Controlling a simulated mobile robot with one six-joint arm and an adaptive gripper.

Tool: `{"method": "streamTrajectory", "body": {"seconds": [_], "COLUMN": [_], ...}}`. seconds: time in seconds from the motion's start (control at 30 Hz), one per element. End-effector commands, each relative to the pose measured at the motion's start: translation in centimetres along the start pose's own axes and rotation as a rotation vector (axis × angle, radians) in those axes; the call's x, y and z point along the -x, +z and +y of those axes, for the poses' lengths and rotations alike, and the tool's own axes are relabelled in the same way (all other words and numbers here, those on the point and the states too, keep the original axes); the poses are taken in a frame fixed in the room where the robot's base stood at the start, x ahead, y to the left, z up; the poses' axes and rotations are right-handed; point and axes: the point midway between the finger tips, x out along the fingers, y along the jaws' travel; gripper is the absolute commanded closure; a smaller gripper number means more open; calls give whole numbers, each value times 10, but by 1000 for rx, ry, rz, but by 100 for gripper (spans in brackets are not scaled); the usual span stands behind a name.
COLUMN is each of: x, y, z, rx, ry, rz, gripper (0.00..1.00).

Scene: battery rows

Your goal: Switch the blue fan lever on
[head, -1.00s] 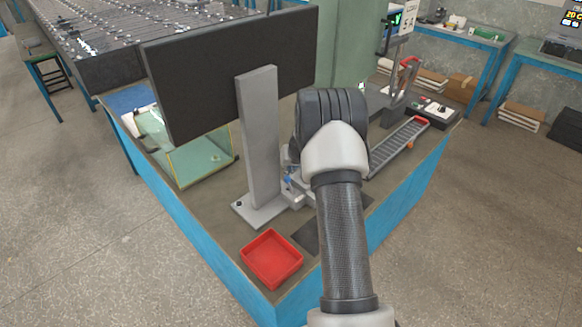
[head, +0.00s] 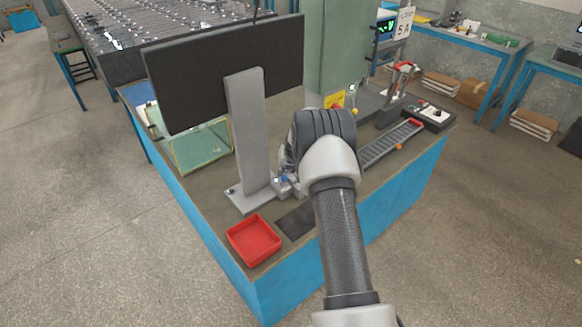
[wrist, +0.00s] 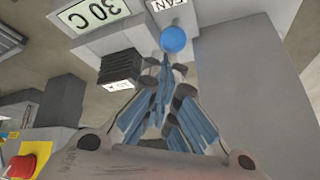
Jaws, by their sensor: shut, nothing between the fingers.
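The blue fan lever shows in the wrist view as a round blue knob (wrist: 173,39), below a partly cut-off label reading FAN (wrist: 166,4). My gripper (wrist: 168,80) has its blue-padded fingers drawn together, empty, with the tips just short of the knob in the picture. Whether the tips touch the knob I cannot tell. The lever's shaft is not clearly seen.
In the wrist view a 30 C sign (wrist: 95,12) and a black ribbed block (wrist: 122,66) are at upper left, a red button (wrist: 22,166) at lower left. In the head view a green cabinet (head: 338,50), a dark monitor (head: 225,75) and a red tray (head: 254,240) surround my arm.

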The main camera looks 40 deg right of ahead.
Motion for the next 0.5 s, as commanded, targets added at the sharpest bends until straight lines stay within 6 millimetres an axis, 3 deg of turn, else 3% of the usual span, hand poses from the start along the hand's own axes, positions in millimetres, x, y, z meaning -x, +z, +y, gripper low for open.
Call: {"method": "streamTrajectory", "body": {"seconds": [0.5], "x": [13], "y": [-9], "z": [-2], "rx": [0], "ry": [0], "rz": [4], "gripper": [100]}}
